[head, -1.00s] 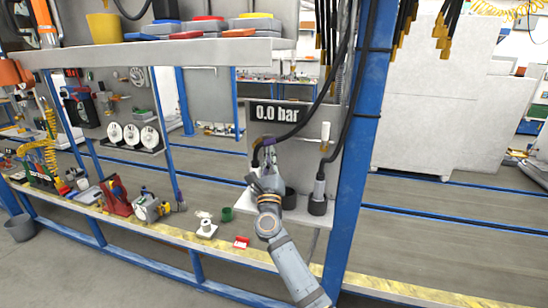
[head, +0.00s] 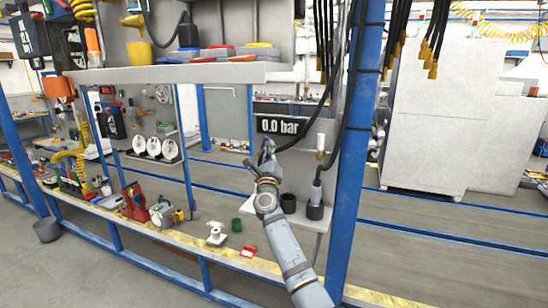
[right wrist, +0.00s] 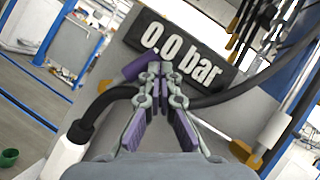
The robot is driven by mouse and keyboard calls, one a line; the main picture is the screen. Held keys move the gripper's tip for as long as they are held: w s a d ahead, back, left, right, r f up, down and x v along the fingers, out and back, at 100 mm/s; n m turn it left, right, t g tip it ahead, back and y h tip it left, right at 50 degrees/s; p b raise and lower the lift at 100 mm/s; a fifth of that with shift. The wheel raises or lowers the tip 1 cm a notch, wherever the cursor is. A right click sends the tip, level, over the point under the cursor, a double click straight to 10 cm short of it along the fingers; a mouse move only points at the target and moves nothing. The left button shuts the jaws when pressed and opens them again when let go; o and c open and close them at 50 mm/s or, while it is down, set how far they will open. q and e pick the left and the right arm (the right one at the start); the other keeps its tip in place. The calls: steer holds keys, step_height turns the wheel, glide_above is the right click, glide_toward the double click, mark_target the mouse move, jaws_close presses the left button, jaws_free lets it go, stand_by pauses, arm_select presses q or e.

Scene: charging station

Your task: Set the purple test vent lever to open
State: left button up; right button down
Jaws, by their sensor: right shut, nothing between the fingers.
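The purple lever (right wrist: 137,66) shows in the right wrist view just below the pressure display (right wrist: 178,50), which reads 0.0 bar. It slants, its left end lower, and its right end is hidden behind my fingertips. My right gripper (right wrist: 160,72) is shut and empty, its tips at or in front of the lever; I cannot tell whether they touch. In the head view the right gripper (head: 267,154) is below the left part of the display (head: 281,125) and covers most of the lever. My left gripper is not in view.
A black hose (right wrist: 215,95) runs behind the fingers. A white-topped fitting (head: 320,146) is to the right on the panel. Dark cups (head: 315,211) stand on the small shelf. A blue post (head: 357,150) rises to the right. A red block (head: 249,252) lies on the bench edge.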

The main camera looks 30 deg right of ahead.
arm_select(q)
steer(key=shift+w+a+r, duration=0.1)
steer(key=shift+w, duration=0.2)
arm_select(e)
steer(key=shift+w+a+r, duration=0.3)
steer(key=shift+w+r, duration=0.1)
steer(key=shift+w, duration=0.2)
steer(key=shift+a, duration=0.1)
